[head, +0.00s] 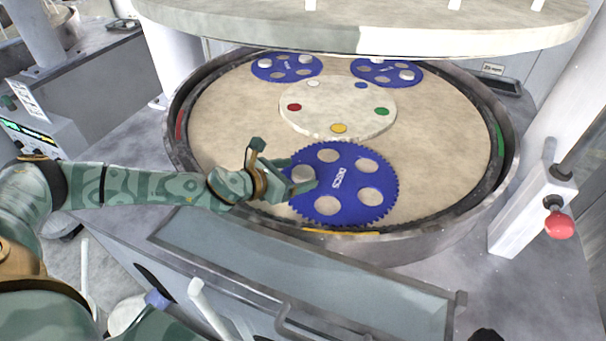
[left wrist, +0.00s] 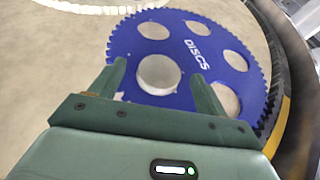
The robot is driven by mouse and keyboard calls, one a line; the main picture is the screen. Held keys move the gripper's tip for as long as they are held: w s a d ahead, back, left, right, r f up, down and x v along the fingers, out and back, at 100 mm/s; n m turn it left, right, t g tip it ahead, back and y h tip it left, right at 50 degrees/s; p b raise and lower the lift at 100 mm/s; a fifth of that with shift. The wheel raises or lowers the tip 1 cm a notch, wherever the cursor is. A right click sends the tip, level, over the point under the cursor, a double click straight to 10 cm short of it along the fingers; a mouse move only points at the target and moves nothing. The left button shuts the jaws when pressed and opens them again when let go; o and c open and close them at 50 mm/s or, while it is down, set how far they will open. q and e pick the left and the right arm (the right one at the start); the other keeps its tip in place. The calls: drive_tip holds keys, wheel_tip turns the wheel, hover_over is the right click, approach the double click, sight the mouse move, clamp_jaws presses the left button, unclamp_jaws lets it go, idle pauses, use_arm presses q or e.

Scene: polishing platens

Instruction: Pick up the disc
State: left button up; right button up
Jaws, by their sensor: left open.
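A pale grey disc (head: 303,174) sits in the left hole of the nearest blue toothed carrier (head: 346,184), marked DISCS, on the beige platen. My left gripper (head: 295,176) is open at that hole. In the left wrist view, the disc (left wrist: 158,74) lies between the two fingers of the left gripper (left wrist: 157,70), with a gap to each side visible. Whether the fingers touch the carrier (left wrist: 200,62) is hard to tell. The carrier's other holes show the beige platen (head: 235,130) and look empty. My right gripper is not in view.
Two more blue carriers (head: 287,67) (head: 386,71) with grey discs lie at the back. A central hub (head: 337,107) has coloured dots. A dark ring wall (head: 172,125) surrounds the platen. The upper plate (head: 370,28) hangs above. A red knob (head: 558,225) is at right.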

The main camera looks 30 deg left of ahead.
use_arm(q)
drive_tip(key=shift+w+d+f, duration=0.25)
drive_tip(key=shift+w+f, duration=0.05)
drive_tip(key=shift+w, duration=0.3)
drive_tip(key=shift+s, duration=0.1)
drive_tip(key=shift+f, duration=0.1)
drive_tip(key=c, duration=1.1)
